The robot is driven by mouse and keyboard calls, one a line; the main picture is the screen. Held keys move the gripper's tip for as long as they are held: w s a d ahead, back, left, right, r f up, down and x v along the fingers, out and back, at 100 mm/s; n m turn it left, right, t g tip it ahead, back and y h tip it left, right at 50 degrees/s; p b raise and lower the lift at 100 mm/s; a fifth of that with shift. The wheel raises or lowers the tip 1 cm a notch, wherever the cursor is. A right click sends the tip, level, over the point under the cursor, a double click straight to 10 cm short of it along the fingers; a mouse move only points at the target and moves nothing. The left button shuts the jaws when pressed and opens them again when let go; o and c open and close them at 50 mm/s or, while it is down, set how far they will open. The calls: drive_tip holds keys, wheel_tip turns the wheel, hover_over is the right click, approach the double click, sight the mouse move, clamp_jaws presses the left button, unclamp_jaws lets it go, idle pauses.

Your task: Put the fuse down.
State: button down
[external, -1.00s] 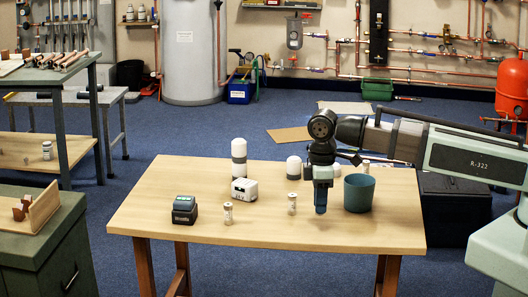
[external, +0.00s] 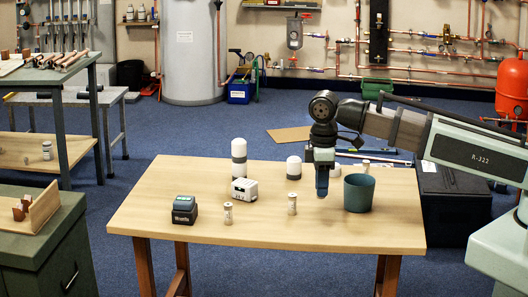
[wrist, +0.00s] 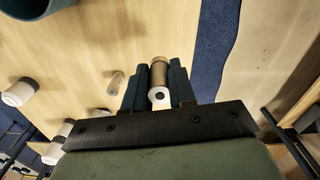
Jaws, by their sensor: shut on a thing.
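My gripper (external: 322,192) is above the wooden table, left of the teal cup (external: 360,194). In the wrist view my gripper (wrist: 159,92) is shut on a fuse (wrist: 159,74), a brownish cylinder with a pale, holed end towards the camera. The held fuse cannot be made out in the external view. Two similar small cylinders stand upright on the table, one nearer my gripper (external: 292,204) and one farther left (external: 228,213). A small cylinder also shows left of the fingers in the wrist view (wrist: 115,84).
The table (external: 270,237) has clear room at its front. A dark box-shaped device (external: 184,210), a white device (external: 244,190), a tall white-topped cylinder (external: 239,158) and a shorter one (external: 294,167) stand on it. The teal cup is close to my gripper's right.

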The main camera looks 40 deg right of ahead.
sight(359, 194)
drive_tip(key=w+d+r+m, duration=0.2)
drive_tip(key=w+d+r, duration=0.15)
drive_tip(key=d, duration=0.45)
drive_tip(key=w+d+r+m, duration=0.1)
drive_tip(key=w+d+r, duration=0.25)
drive_tip(key=d, duration=0.55)
drive_tip(key=s+f+n, duration=0.2)
drive_tip(key=s+f, duration=0.1)
drive_tip(key=f, duration=0.7)
drive_tip(key=shift+s+d+f, duration=0.15)
drive_tip(key=shift+d+f, duration=0.1)
drive_tip(key=shift+d, duration=0.15)
drive_tip(key=c, duration=0.8)
unclamp_jaws()
drive_tip(key=shift+c, duration=0.2)
